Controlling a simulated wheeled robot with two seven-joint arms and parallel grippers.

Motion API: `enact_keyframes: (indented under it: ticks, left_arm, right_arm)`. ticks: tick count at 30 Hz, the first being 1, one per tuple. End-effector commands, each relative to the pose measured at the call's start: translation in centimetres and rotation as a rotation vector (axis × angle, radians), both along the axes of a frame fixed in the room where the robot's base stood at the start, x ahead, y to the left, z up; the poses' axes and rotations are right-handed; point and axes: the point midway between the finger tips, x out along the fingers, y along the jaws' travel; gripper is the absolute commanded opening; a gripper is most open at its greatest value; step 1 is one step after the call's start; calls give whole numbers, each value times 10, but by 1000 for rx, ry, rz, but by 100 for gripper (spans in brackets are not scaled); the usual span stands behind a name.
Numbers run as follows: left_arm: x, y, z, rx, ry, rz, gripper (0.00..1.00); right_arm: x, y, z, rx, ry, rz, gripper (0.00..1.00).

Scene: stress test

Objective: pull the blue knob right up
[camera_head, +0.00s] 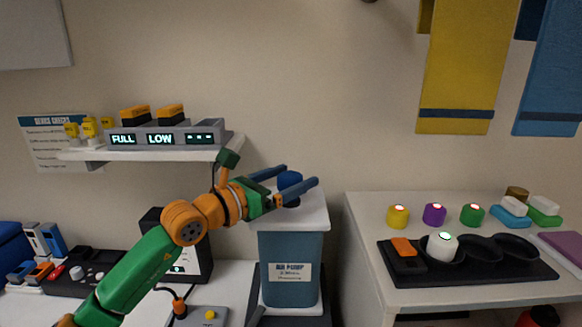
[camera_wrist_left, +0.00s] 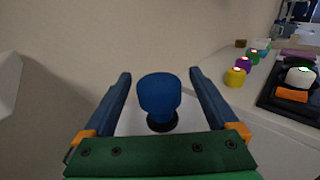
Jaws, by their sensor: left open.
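The blue knob (camera_head: 289,181) stands on the white top of the blue-grey pump box (camera_head: 291,262) in the head view. In the left wrist view the knob (camera_wrist_left: 159,97) is a rounded blue cap on a dark base, upright between my fingers. My left gripper (camera_head: 292,176) is open, with one blue finger on each side of the knob. It also shows in the left wrist view (camera_wrist_left: 162,82), with a gap visible on both sides of the knob. My right gripper is not in view.
A wall shelf (camera_head: 150,154) with chargers is at the left. A white table (camera_head: 365,230) at the right holds a black tray (camera_head: 470,283), coloured cylinders and a white cylinder (camera_head: 441,246). A grey box (camera_head: 205,316) with a yellow button stands low, left of the pump.

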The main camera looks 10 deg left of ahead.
Motion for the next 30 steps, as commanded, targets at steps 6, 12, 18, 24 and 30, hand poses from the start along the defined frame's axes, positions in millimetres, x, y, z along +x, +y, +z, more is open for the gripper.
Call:
enact_keyframes:
  ticks: [6,12,18,24,30]
  left_arm:
    - [2,-1,-1,1,-1,1,93]
    - [2,-1,-1,1,-1,0,44]
    - [1,-1,-1,0,0,0,0]
    - [1,-1,0,0,0,0,0]
    - [1,-1,27,-2,-1,-1,0]
  right_arm:
    - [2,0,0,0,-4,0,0]
    - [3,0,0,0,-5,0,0]
    - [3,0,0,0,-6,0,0]
    - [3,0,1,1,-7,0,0]
    - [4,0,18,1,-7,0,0]
